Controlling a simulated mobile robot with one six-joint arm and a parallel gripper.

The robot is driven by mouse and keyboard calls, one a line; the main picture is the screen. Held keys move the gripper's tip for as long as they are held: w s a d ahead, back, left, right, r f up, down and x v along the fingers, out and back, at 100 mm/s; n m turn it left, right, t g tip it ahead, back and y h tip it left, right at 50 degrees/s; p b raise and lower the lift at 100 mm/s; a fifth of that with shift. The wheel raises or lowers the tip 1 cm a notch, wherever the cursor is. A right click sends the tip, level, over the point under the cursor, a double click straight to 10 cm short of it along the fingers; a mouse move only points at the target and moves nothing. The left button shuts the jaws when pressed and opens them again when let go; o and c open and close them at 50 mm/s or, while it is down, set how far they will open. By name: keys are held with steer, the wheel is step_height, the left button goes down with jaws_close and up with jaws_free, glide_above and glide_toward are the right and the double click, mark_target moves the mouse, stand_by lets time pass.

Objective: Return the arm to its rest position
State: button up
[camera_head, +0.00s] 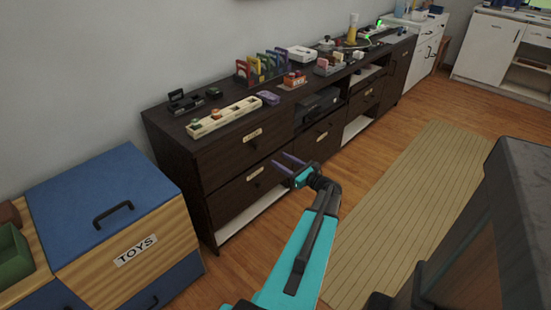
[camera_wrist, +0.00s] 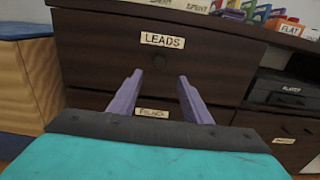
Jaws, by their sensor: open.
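My gripper (camera_head: 290,163) is at the end of my teal arm (camera_head: 298,255), which reaches forward in the head view. Its two purple fingers are apart with nothing between them. A lower drawer's label (camera_wrist: 152,113) shows between the fingers. Both drawers look shut. I cannot tell whether the fingertips touch the dresser.
The long dark dresser (camera_head: 225,150) stands along the wall, with many small items on top, including a cream tray (camera_head: 225,116). A blue-lidded TOYS chest (camera_head: 110,220) stands at left. A beige rug (camera_head: 400,200) covers clear floor at right. A dark object (camera_head: 500,230) fills the right foreground.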

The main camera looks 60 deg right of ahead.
steer(key=shift+s+a, duration=0.2)
steer(key=shift+s, duration=0.3)
